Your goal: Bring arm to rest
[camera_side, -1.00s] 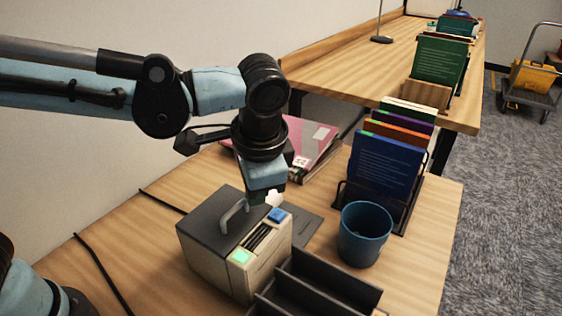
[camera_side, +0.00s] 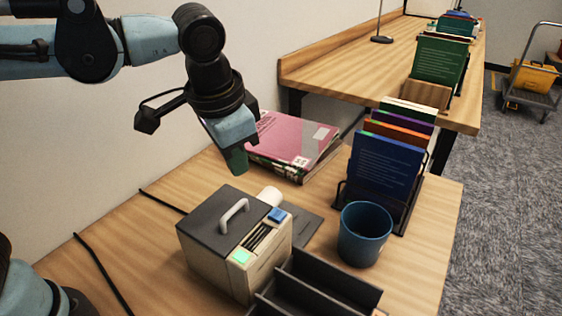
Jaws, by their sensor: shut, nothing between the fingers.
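My gripper (camera_side: 237,162) hangs above the table, over the back part of a grey and beige box-shaped device (camera_side: 212,252). It points down and slightly tilted, with clear space between its tip and the device. Its fingers are shut with nothing between them. The device has a light grey handle (camera_side: 234,209) on its dark lid and blue and green lit squares on its front panel. A small white cylinder (camera_side: 270,196) stands behind the device.
Pink-covered books (camera_side: 292,140) lie behind the gripper. A rack of upright books (camera_side: 385,165), a blue cup (camera_side: 364,234) and a dark divided tray (camera_side: 325,285) stand to the right. A black cable runs along the table's left. A raised shelf (camera_side: 345,65) is behind.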

